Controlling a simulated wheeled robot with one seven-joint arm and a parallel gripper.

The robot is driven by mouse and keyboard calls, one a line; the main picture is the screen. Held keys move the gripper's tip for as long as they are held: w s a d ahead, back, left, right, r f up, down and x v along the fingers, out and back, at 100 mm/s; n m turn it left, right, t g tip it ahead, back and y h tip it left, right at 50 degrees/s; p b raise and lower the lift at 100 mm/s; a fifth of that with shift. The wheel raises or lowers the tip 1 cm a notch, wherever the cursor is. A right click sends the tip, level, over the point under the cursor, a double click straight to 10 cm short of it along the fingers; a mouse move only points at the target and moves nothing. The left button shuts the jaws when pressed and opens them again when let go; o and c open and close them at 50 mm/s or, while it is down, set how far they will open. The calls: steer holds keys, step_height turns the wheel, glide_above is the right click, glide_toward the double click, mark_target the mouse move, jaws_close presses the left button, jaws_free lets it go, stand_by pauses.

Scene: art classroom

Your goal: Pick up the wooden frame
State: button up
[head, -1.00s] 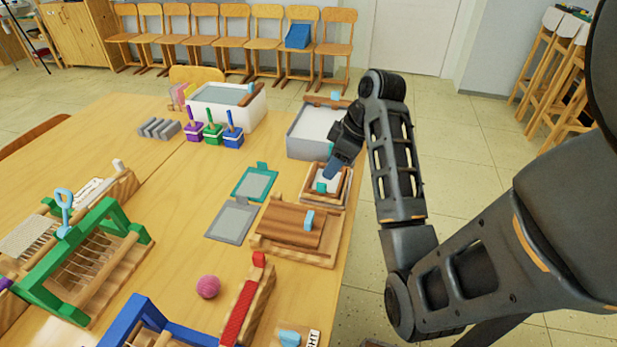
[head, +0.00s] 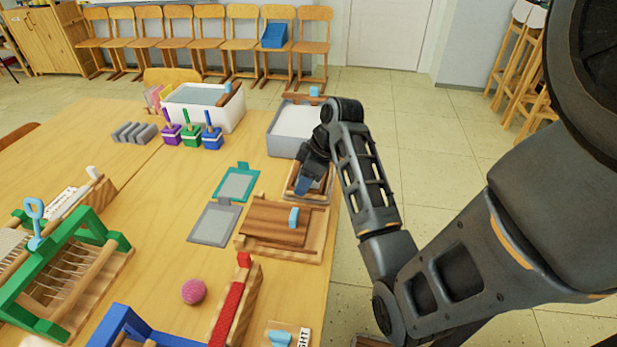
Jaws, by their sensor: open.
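A small wooden frame (head: 306,199) lies near the right edge of the table, between the grey tub and a wooden board with a blue handle. Its inside is pale, and my gripper and wrist hide much of it. My gripper (head: 304,187) is open, pointing down over the frame's left part. I cannot tell whether the fingers touch the frame or stay just above it.
A grey tub (head: 292,132) stands right behind the frame. The wooden board (head: 272,222) lies just in front. Teal and grey flat screens (head: 236,184) lie to the left. Looms and a pink ball (head: 193,291) are nearer me.

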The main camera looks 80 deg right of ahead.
jaws_close()
stand_by(0.4)
steer(key=shift+r, duration=0.5)
steer(key=r, duration=0.3)
steer(key=shift+s+d+r, duration=0.15)
steer(key=shift+s+r, duration=0.1)
steer(key=shift+r, duration=0.05)
steer(key=s+d+r+p, duration=0.3)
steer(key=s+r+p, duration=0.3)
steer(key=s+p, duration=0.2)
steer(key=shift+s+d+r, duration=0.15)
steer(key=shift+s+r, duration=0.1)
steer(key=shift+s, duration=1.1)
